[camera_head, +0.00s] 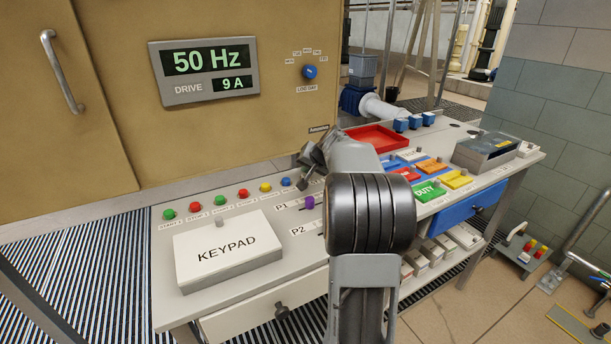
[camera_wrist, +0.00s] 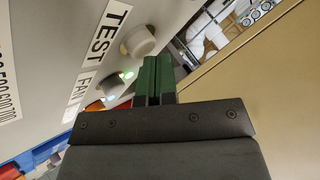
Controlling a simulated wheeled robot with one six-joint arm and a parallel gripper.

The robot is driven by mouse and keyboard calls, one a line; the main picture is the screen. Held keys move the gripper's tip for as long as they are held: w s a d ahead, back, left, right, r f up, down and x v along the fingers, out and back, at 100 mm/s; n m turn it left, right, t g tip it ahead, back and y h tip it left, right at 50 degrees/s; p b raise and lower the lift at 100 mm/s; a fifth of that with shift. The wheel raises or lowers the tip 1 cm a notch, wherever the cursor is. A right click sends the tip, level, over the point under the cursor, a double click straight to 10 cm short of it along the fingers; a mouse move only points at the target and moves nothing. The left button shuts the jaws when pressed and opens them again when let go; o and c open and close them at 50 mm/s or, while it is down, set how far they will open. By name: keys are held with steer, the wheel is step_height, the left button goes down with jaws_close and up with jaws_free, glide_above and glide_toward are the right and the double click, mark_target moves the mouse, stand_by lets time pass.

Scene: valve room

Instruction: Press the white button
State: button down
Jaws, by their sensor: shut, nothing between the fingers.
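The white button (camera_wrist: 142,40) is a pale round cap beside the label TEST in the wrist view. My gripper (camera_wrist: 156,58) is shut and empty, its green fingers close together. The fingertips overlap the button's lower right edge in that view; I cannot tell whether they touch it. In the head view my gripper (camera_head: 305,181) is over the panel, just right of the blue button (camera_head: 286,182), at the end of the button row. The white button is hidden there behind my gripper and arm.
Green, red and yellow buttons (camera_head: 265,187) continue the row leftward. A KEYPAD box (camera_head: 225,243) stands in front. The brown cabinet (camera_head: 220,130) rises close behind. A red tray (camera_head: 375,137) and coloured blocks lie to the right. A lit lamp (camera_wrist: 114,86) is near the fingers.

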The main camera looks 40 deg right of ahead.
steer(key=shift+f, duration=0.15)
stand_by(0.4)
steer(key=shift+r+p, duration=0.55)
steer(key=shift+r, duration=0.35)
steer(key=shift+r, duration=0.1)
steer(key=shift+r+p, duration=1.9)
steer(key=shift+r, duration=0.55)
